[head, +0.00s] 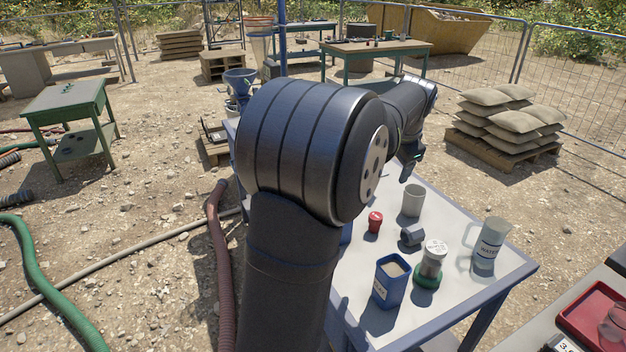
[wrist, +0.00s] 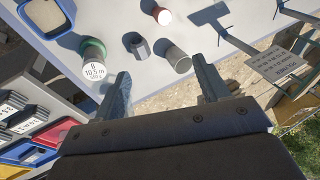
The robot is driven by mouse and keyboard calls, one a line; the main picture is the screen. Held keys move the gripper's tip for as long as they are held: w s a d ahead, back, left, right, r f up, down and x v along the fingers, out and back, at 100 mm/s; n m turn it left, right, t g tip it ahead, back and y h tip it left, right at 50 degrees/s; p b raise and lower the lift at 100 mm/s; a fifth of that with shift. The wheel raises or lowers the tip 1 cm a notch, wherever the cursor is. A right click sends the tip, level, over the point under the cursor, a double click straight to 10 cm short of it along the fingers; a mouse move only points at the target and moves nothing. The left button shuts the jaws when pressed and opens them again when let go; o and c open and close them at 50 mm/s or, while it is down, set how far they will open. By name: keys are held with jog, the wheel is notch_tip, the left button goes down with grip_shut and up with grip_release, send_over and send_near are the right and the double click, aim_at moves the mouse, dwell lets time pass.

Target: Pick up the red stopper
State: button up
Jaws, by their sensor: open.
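The red stopper (head: 375,222) stands on the pale table (head: 455,215), left of the grey cup, in the head view. In the wrist view the red stopper (wrist: 162,15) is at the top middle, its top bright with glare. My gripper (head: 409,163) is above the far part of the table, beyond the cup and apart from the stopper. In the wrist view my gripper (wrist: 160,85) has its two fingers wide apart, with nothing between them. My arm hides part of the table's left side in the head view.
Near the stopper stand a grey cup (head: 413,201), a dark grey fitting (head: 412,236), a green-based jar (head: 433,262), a blue square container (head: 390,280) and a clear jug (head: 489,246). A lettered plate (wrist: 280,62) is right of my fingers in the wrist view.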

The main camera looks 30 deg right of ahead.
jog(key=n, duration=1)
send_near(377, 217)
jog(key=shift+g+h, duration=0.3)
jog(key=x, duration=0.8)
jog(key=shift+w+a, duration=0.2)
jog(key=shift+w+x, duration=0.15)
jog(key=shift+x, duration=1.15)
jog(key=shift+w+x, duration=0.15)
jog(key=shift+x, duration=1.2)
jog(key=shift+a, duration=0.15)
jog(key=c, duration=1.1)
jog(key=shift+r, duration=0.15)
